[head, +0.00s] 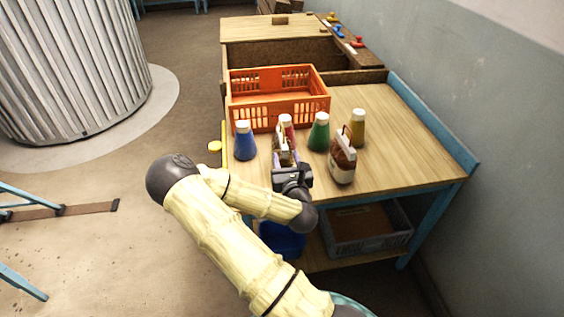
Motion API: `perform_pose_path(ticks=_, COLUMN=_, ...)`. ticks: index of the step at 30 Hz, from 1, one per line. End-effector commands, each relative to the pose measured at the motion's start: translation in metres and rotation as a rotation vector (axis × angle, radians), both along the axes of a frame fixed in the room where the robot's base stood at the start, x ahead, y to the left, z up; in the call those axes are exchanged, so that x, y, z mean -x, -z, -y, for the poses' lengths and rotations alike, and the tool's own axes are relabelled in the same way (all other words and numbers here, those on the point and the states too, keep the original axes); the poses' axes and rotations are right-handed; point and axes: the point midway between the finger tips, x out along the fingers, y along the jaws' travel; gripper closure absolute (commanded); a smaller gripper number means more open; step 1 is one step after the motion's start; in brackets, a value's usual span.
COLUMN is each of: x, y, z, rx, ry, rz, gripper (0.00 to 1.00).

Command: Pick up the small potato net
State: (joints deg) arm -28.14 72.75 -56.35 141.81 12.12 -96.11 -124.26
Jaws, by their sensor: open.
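My gripper (285,162) reaches over the front left part of the table, with its jaws open. A small tan, net-like bag (283,146) stands upright just beyond it, in line with the jaws. Its lower part is hidden by my gripper, and I cannot tell whether the fingers touch it. A larger brown bag (343,162) with a pale label and a handle stands to the right, apart from my gripper. The tan bag looks like the small potato net, but it is too small to be certain.
A blue bottle (244,144) stands left of the bags; a red bottle (286,121), green bottle (319,134) and yellow bottle (357,127) stand behind. An orange crate (278,112) sits farther back. The wooden table (415,160) is clear at right.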

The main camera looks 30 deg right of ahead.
Motion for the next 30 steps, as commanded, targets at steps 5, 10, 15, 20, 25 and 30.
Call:
perform_pose_path(ticks=5, x=-0.026, y=-0.004, z=0.008, rx=0.001, ry=-0.001, rz=0.003, gripper=0.56)
perform_pose_path(ticks=10, x=-0.034, y=-0.002, z=0.010, rx=0.001, ry=0.000, rz=0.000, gripper=0.56)
perform_pose_path(ticks=15, x=-0.034, y=-0.002, z=0.010, rx=0.001, ry=0.000, rz=0.000, gripper=0.56)
perform_pose_path(ticks=20, x=-0.037, y=-0.002, z=0.011, rx=0.000, ry=0.000, rz=0.001, gripper=0.56)
perform_pose_path(ticks=25, x=-0.055, y=-0.001, z=0.018, rx=-0.001, ry=0.000, rz=0.002, gripper=0.56)
perform_pose_path(ticks=30, x=-0.076, y=0.001, z=0.024, rx=0.000, ry=-0.001, rz=0.002, gripper=0.56)
